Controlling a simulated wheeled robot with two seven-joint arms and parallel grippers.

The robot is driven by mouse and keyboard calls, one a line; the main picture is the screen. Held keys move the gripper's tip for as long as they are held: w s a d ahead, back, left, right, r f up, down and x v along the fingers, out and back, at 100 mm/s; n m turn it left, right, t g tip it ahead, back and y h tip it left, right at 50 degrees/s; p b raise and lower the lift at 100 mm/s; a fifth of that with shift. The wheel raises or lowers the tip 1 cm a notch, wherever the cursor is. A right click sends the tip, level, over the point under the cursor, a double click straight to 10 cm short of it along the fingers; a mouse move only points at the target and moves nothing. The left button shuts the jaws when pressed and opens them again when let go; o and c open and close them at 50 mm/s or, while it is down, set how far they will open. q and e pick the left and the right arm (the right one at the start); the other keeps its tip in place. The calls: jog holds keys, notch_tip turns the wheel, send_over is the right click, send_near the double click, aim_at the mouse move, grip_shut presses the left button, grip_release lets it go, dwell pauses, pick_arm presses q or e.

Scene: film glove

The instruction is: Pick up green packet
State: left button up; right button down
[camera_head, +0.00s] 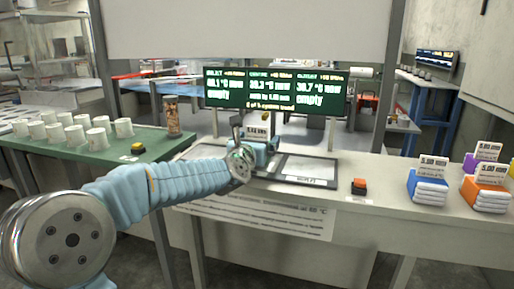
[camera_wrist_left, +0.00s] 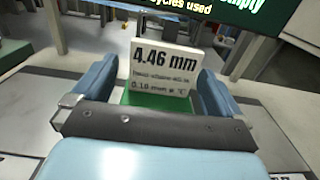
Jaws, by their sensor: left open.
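The green packet (camera_wrist_left: 158,101) shows as a green strip below its white "4.46 mm" card (camera_wrist_left: 160,66) in the left wrist view. My left gripper (camera_wrist_left: 157,80) is open, with one blue finger on each side of the packet. I cannot tell whether either finger touches it. In the head view my left gripper (camera_head: 257,147) is over the middle of the white counter, in front of the same card (camera_head: 257,131). The packet's body is mostly hidden there by the gripper. My right gripper is not in view.
A dark-framed plate (camera_head: 307,170) lies right of the gripper, and an orange button (camera_head: 359,186) farther right. Blue (camera_head: 427,188) and orange (camera_head: 486,194) packets stand at the right. A green display (camera_head: 275,88) rises behind. Several white cups (camera_head: 97,139) stand on the green table (camera_head: 85,155).

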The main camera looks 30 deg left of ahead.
pick_arm(q)
jog(key=c, duration=1.1)
jog(key=shift+r, duration=0.1)
